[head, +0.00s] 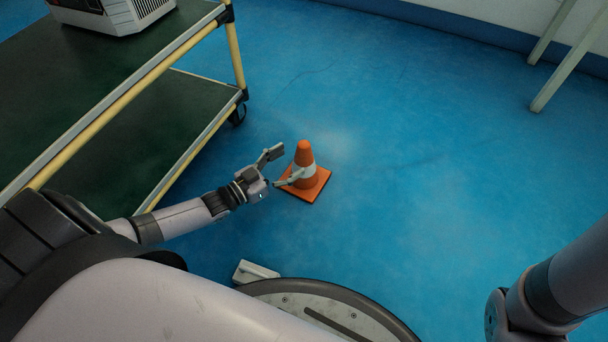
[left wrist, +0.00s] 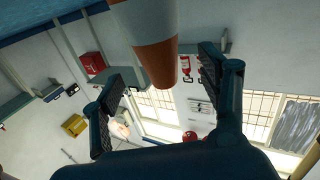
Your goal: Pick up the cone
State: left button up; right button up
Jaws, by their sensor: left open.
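An orange traffic cone (head: 305,155) with a white band and a square orange base stands upright on the blue floor. My left gripper (head: 278,168) is open close to the cone's left side, one finger in front of the white band in the picture. In the left wrist view, the cone (left wrist: 153,62) hangs down from the top of the picture with its tip between the two open fingers of the gripper (left wrist: 160,95). I cannot tell whether either finger touches it. My right arm shows at the lower right, but its gripper is outside the view.
A two-level cart (head: 150,130) with green shelves and yellow rails stands at the left, near my left arm. A white device (head: 115,12) sits on its top shelf. Pale legs (head: 560,65) stand at the upper right. The floor right of the cone is clear.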

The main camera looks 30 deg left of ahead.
aim_at(297, 157)
pick_arm(q)
jog(key=shift+w+d, duration=0.15)
jog(key=shift+w, duration=0.1)
jog(key=b+x, duration=0.2)
jog(key=b, duration=0.1)
jog(key=b+x, duration=0.1)
jog(key=x, duration=0.1)
jog(key=shift+w+d+f, duration=0.1)
jog(key=shift+f, duration=0.25)
jog(key=shift+w+d+r+b, duration=0.15)
jog(key=shift+w+d+b, duration=0.05)
jog(key=shift+w+b, duration=0.2)
jog(key=shift+w, duration=0.1)
jog(key=shift+c, duration=0.3)
grip_shut()
jog(key=shift+r, duration=0.1)
